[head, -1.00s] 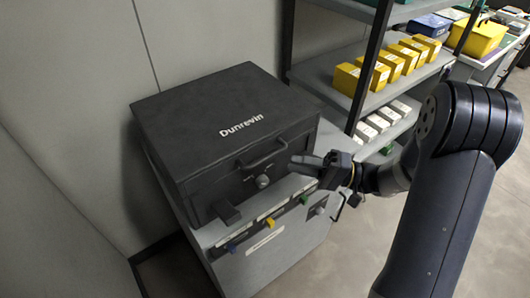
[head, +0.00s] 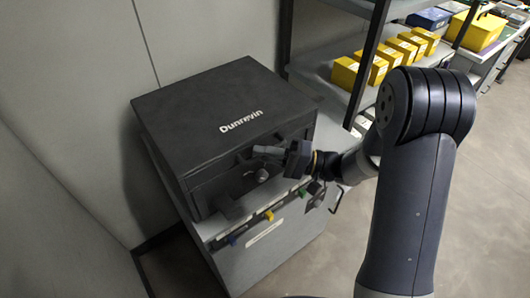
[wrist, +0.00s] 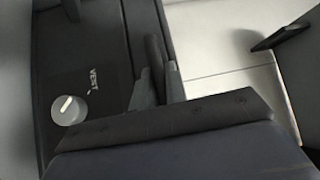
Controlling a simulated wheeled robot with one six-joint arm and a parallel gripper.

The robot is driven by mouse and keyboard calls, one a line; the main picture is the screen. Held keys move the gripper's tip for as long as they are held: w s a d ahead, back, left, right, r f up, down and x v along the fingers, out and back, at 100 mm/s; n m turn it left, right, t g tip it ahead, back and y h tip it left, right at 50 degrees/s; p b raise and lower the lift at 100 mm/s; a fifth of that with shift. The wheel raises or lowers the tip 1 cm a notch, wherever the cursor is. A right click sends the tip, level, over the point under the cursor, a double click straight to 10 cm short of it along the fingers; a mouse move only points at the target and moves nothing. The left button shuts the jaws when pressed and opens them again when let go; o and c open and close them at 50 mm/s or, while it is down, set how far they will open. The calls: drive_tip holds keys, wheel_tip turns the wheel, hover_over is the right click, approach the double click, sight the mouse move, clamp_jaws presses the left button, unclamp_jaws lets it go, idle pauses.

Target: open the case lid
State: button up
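The black case with "Dunrovin" lettering on its lid (head: 205,100) sits on a grey cabinet, and the lid is down. My gripper (head: 264,151) is at the case's front, over the handle, and hides much of it. In the wrist view the dark handle bar (wrist: 154,52) runs toward my gripper's two fingers (wrist: 159,80), which lie on either side of its near end. A narrow space shows between the fingers; whether they press on the bar is not clear. A round knob (wrist: 68,109) beside a "VENT" label is on the front, left of the handle.
The grey cabinet (head: 262,255) has coloured tabs along its upper front edge. Shelves with yellow boxes (head: 345,73) stand behind at the right. A wall is close on the left. Floor at the right is open.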

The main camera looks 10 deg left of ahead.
clamp_jaws()
